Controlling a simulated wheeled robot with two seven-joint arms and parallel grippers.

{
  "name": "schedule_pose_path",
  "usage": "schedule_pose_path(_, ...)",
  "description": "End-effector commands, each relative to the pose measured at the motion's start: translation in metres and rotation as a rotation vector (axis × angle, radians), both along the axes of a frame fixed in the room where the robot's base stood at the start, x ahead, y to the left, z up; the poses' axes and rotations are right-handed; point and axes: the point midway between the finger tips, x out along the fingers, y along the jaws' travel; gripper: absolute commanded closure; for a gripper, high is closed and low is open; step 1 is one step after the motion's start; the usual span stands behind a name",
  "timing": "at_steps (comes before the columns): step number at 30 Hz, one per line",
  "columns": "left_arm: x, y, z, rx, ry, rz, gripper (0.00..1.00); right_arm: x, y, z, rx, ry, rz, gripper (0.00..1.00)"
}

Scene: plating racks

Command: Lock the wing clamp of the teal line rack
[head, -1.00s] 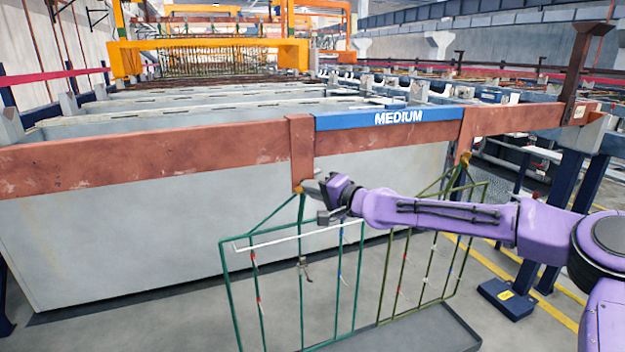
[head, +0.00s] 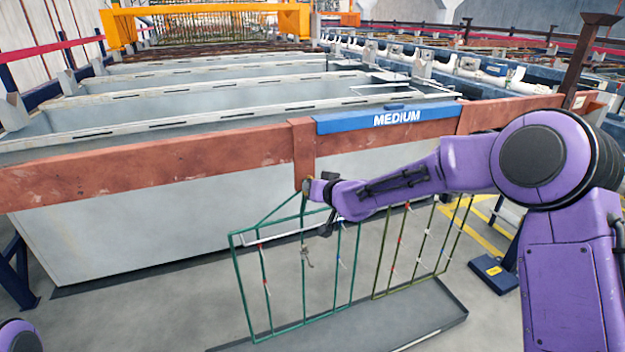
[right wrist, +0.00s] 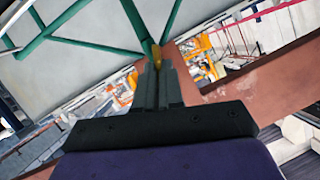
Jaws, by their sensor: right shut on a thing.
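The teal line rack (head: 242,288) hangs from the rust-red rail at the tank's front. Its wing clamp, a small brass-coloured piece (head: 306,186), is at the top of the rack against a rust-red upright. My right gripper (head: 314,190) reaches it from the right and hides most of it. In the right wrist view the two fingers (right wrist: 155,76) are closed together on the clamp (right wrist: 156,54), where the teal bars meet. The exact angle of the wing cannot be told. My left gripper is out of view.
An olive-green rack (head: 376,268) hangs to the right. A grey drip tray (head: 440,320) lies below the racks. The blue MEDIUM sign (head: 345,124) is on the rust-red rail (head: 200,155). The grey tank (head: 150,245) stands behind.

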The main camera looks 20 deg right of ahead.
Motion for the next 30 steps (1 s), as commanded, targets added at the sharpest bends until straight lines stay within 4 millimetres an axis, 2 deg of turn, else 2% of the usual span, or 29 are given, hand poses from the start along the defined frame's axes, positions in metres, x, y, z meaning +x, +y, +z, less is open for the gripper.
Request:
schedule_pose_path(3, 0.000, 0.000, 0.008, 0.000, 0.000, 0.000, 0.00, -0.001, 0.002, 0.001, -0.099, 0.002, 0.003, 1.00)
schedule_pose_path(12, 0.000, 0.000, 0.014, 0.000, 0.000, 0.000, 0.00, -0.001, 0.003, -0.001, -0.274, -0.004, 0.003, 1.00)
schedule_pose_path(30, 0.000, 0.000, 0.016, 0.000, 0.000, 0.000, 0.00, -0.001, 0.003, -0.002, -0.353, -0.006, 0.002, 1.00)
